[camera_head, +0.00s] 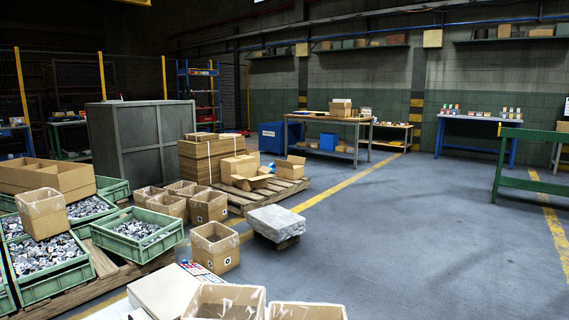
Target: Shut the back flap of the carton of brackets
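Several open cartons are in view, and I cannot tell for certain which one is the carton of brackets. An open carton (240,169) with flaps spread out stands at the pallet, its contents not clear. A smaller carton (291,167) with a raised flap stands to its right. In the foreground a lined carton (225,303) is open at the top and cut off by the bottom edge. It has something dark grey inside. Another lined carton (306,312) beside it is mostly cut off. My gripper is not in view.
Green crates of metal parts (139,234) stand on a pallet at left, with lined cartons (215,246) nearby. A workbench (328,120) stands behind. The floor at right is clear up to a green bench (535,135).

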